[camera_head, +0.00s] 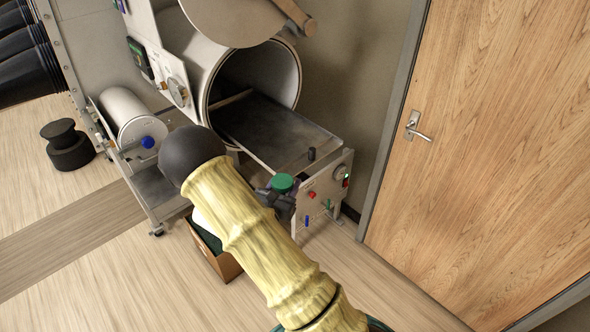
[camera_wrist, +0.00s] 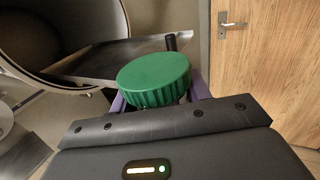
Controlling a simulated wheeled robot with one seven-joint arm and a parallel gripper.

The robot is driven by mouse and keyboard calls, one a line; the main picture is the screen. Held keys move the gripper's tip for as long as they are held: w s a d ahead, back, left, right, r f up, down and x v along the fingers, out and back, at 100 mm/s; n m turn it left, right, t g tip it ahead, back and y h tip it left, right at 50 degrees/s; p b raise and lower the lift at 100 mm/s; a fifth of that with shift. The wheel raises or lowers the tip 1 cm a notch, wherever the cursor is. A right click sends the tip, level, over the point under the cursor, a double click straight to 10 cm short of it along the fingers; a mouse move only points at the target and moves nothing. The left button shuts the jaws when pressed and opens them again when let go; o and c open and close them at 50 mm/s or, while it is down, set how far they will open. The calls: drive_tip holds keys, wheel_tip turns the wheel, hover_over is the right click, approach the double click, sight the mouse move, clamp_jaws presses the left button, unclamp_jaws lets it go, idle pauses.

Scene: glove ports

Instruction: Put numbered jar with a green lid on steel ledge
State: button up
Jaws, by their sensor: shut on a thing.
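The jar's green lid (camera_wrist: 155,78) shows large in the wrist view, between the purple fingers of my gripper (camera_wrist: 158,100). The jar's body is mostly hidden below the lid and behind the gripper, and no number shows. The lid also shows in the head view (camera_head: 282,183), beside the front end of a grey metal tray (camera_head: 265,130) that reaches out of a round chamber. This flat tray looks like the steel ledge, and it also shows in the wrist view (camera_wrist: 105,62). My gripper is shut on the jar, in front of the tray. My arm partly hides the gripper in the head view.
The round chamber opening (camera_head: 285,70) has its door (camera_head: 250,15) swung up above it. A panel with knobs (camera_head: 325,190) stands at the tray's end, with a short black post (camera_head: 311,154) nearby. A cardboard box (camera_head: 213,250) is on the floor. A wooden door (camera_head: 485,150) is at right.

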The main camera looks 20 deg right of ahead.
drive_tip(key=s+a+f+n+t+y+b, duration=0.1)
drive_tip(key=a+f+n+y, duration=0.1)
drive_tip(key=f, duration=0.6)
drive_tip(key=s+a+f+n+t+y+b, duration=0.2)
drive_tip(key=f+n+y, duration=0.2)
drive_tip(key=f+y, duration=0.2)
drive_tip(key=s+a+f+n+t+y+b, duration=0.1)
drive_tip(key=f+y, duration=0.3)
drive_tip(key=f, duration=0.6)
drive_tip(key=shift+s+a+n+t+y, duration=0.35)
drive_tip(key=shift+a+n+t, duration=0.15)
drive_tip(key=shift+a+n, duration=0.35)
drive_tip(key=shift+a, duration=0.15)
drive_tip(key=shift+s, duration=0.15)
